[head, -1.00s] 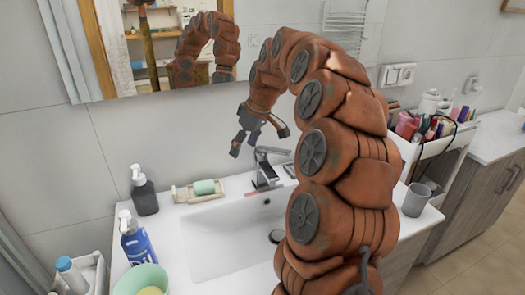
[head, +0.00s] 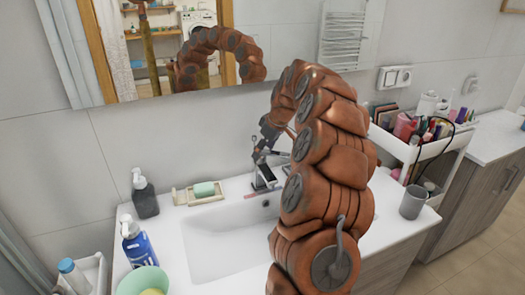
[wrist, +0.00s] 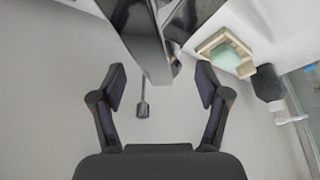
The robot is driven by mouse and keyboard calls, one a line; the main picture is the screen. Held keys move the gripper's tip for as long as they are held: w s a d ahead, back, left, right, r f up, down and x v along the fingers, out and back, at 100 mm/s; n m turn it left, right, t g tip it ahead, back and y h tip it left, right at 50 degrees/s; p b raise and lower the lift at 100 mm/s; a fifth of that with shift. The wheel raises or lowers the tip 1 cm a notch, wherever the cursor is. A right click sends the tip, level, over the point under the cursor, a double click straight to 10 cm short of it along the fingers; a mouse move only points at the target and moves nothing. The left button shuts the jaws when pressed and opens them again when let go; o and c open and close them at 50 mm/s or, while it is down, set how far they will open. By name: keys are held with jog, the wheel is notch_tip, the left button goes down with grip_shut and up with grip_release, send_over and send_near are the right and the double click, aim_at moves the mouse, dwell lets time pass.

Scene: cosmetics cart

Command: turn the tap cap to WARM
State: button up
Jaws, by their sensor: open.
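The chrome tap (head: 265,177) stands at the back edge of the white sink (head: 222,246). In the wrist view the tap (wrist: 152,40) fills the upper middle, just beyond and between my fingertips. My gripper (wrist: 161,87) is open and empty, with one finger on each side of the tap's line and a visible gap. In the head view my gripper (head: 262,152) is just above the tap, and part of it is hidden by my arm. A thin rod with a small square end (wrist: 142,109) shows between the fingers. I cannot read any WARM marking.
A soap dish with green soap (head: 203,191) sits left of the tap. A dark dispenser (head: 145,196) and a blue bottle (head: 137,243) stand further left. A grey cup (head: 413,202) and a cosmetics cart (head: 440,142) are on the right. A mirror (head: 290,25) hangs behind.

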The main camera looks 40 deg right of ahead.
jog(key=shift+x, duration=0.95)
grip_shut()
